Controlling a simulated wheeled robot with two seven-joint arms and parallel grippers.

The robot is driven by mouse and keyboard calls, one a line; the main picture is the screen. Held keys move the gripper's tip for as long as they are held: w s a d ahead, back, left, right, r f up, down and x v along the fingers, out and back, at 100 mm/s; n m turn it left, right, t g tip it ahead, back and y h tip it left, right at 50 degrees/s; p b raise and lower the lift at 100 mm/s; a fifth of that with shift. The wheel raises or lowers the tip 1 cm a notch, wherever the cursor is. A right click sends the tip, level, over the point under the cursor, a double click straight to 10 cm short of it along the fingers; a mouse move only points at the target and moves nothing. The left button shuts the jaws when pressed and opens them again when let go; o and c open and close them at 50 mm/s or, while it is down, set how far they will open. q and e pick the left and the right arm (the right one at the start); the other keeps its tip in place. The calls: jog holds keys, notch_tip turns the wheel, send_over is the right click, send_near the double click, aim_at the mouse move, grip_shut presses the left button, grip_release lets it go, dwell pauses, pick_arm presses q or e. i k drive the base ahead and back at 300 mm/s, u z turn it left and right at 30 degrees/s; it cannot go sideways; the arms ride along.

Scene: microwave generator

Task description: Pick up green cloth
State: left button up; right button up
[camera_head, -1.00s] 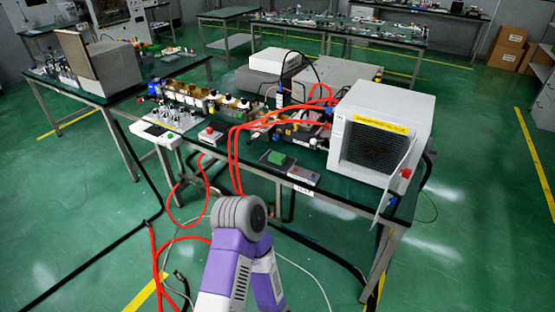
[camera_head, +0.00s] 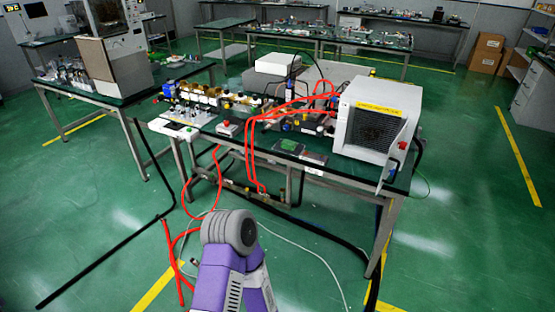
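A small green piece (camera_head: 288,145), which may be the green cloth, lies on a dark pad near the front edge of the workbench (camera_head: 345,178). It is too small to make out its folds or texture. One of my purple arms with a grey round joint rises at the bottom centre, in front of the bench and well short of the green piece. Neither gripper shows in this view. Nothing is seen touching the green piece.
A white microwave-like box (camera_head: 375,120) with a dark grille stands on the bench's right end. Red hoses (camera_head: 252,150) loop over the bench front and onto the floor. A small red-buttoned box (camera_head: 228,128) sits left of the green piece. Green floor (camera_head: 470,230) is clear at right.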

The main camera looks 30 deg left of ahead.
aim_at(290, 145)
jog(key=z, duration=0.5)
jog(key=k, duration=0.2)
jog(key=u, duration=1.75)
jog(key=i, duration=2.25)
jog(key=z, duration=1.1)
